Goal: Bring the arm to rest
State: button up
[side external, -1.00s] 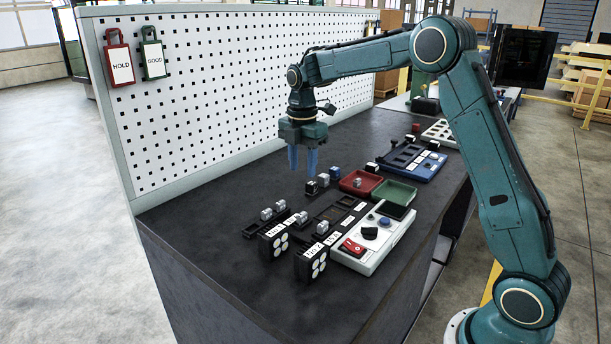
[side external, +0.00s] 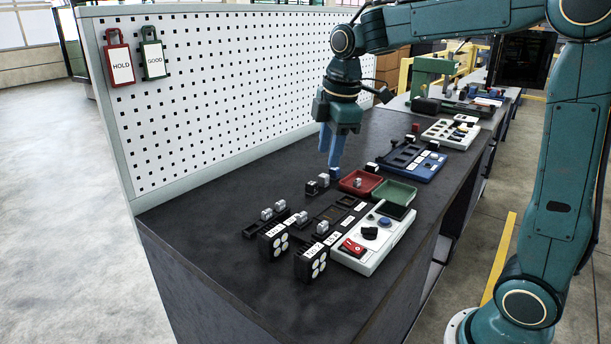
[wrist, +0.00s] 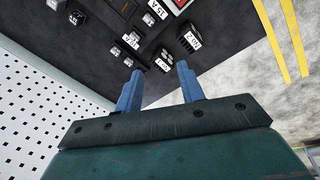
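My gripper (side external: 335,162) hangs pointing down over the dark bench top (side external: 235,205), beside the red tray. In the side view its blue fingers overlap, so the gap does not show there. In the wrist view the two fingers of my gripper (wrist: 160,68) stand apart with nothing held between them. The small blue block is hidden behind the fingers.
The red tray (side external: 345,186) and green tray (side external: 408,198) lie right of my gripper, with a white control box (side external: 376,258) nearer. A blue fixture (side external: 437,160) stands behind. The white pegboard (side external: 220,90) rises along the left edge. The bench's front left is clear.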

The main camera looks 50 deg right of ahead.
jog(key=s+a+f+m+t, duration=0.1)
jog(key=s+m, duration=0.4)
jog(key=s, duration=0.5)
jog(key=s+a+f+m+t, duration=0.1)
jog(key=s+a+m, duration=0.3)
jog(key=s, duration=0.7)
jog(key=shift+m+t, duration=0.8)
jog(key=shift+m, duration=0.4)
